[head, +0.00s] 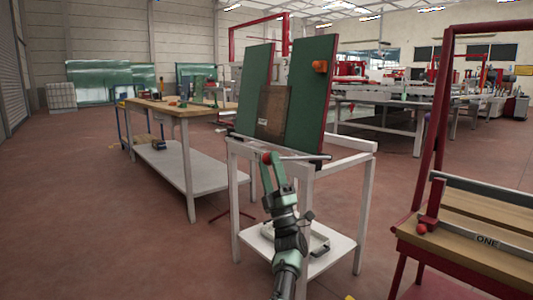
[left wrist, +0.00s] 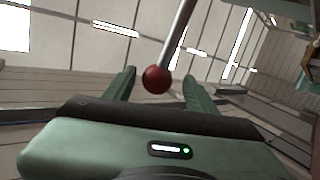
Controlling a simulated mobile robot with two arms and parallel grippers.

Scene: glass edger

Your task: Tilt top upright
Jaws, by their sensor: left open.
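The top (head: 306,110) is two dark green panels with a brown board (head: 273,110) between them. It stands steeply raised, near upright, on a white frame table (head: 233,190). A grey bar along its lower front edge ends in a red ball (head: 267,158). My left gripper (head: 270,157) is open, with its fingertips at the ball. In the left wrist view the ball (left wrist: 156,79) shows between the two spread fingers of the gripper (left wrist: 159,76), with a gap on each side. My right gripper is not in view.
A wooden workbench (head: 178,108) with small items stands behind to the left. A red-framed stand with a wooden top (head: 480,258) is close on the right. The white table has a lower shelf (head: 335,243). The floor at left is clear.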

